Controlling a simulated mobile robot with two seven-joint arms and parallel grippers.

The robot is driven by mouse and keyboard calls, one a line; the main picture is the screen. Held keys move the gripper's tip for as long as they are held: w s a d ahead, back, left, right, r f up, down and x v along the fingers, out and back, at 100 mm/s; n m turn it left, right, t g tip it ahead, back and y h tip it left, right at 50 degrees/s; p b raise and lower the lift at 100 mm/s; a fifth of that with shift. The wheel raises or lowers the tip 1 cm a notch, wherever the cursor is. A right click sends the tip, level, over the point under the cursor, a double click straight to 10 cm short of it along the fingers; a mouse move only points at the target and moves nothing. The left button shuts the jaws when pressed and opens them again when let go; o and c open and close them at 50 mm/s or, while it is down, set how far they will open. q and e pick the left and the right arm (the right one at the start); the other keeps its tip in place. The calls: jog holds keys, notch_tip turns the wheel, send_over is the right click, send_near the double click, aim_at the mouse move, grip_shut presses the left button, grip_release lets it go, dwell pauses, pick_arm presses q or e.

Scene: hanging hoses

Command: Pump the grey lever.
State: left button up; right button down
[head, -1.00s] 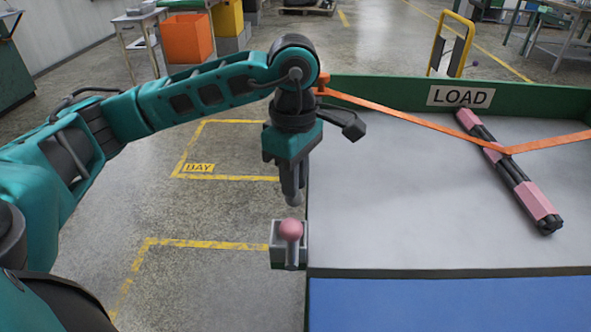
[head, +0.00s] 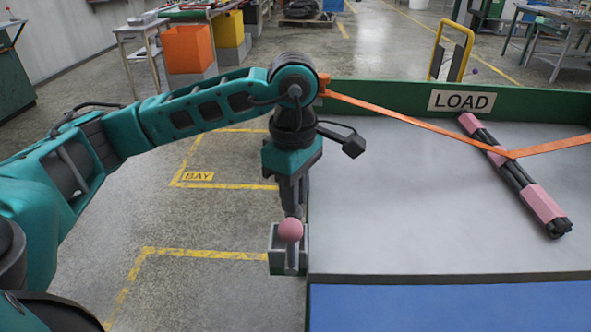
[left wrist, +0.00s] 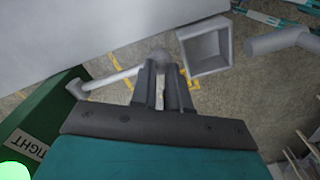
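A lever with a pink ball knob (head: 290,230) stands in front of a small grey box (head: 274,262) beside the load bed. My left gripper (head: 292,212) points down just behind the knob in the head view. In the left wrist view its two fingers (left wrist: 163,72) are apart, with floor showing between them. A pale grey rod (left wrist: 112,79) with a rounded end lies beyond the fingers, its inner end near the fingertips. I cannot tell whether they touch it. An open grey box (left wrist: 205,52) is right of the fingertips. My right gripper is out of view.
The grey bed (head: 400,220) has a green end board (head: 375,95) with a LOAD sign. An orange strap (head: 410,122) crosses a pink and black bundle (head: 515,180). A grey cylinder (left wrist: 275,42) shows at the right in the wrist view. Floor left of the bed is clear.

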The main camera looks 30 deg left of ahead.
pick_arm(q)
jog(key=shift+w+a+r+p, duration=0.1)
jog(key=shift+r+p, duration=0.75)
jog(key=shift+r, duration=0.5)
jog(key=shift+w+r+p, duration=0.1)
jog(key=shift+r+p, duration=0.75)
jog(key=shift+r, duration=0.45)
jog(key=shift+w+a+r+p, duration=0.15)
jog(key=shift+w+r+p, duration=0.1)
jog(key=shift+r+p, duration=0.35)
jog(key=shift+w+a+r+p, duration=0.2)
jog(key=shift+w+r+p, duration=0.1)
jog(key=shift+r, duration=0.45)
jog(key=shift+w+a+r+p, duration=0.15)
jog(key=shift+w+r+p, duration=0.2)
jog(key=shift+r, duration=0.35)
jog(key=shift+s, duration=0.1)
notch_tip(320, 180, up, 5)
jog(key=p, duration=0.3)
jog(key=shift+p, duration=0.3)
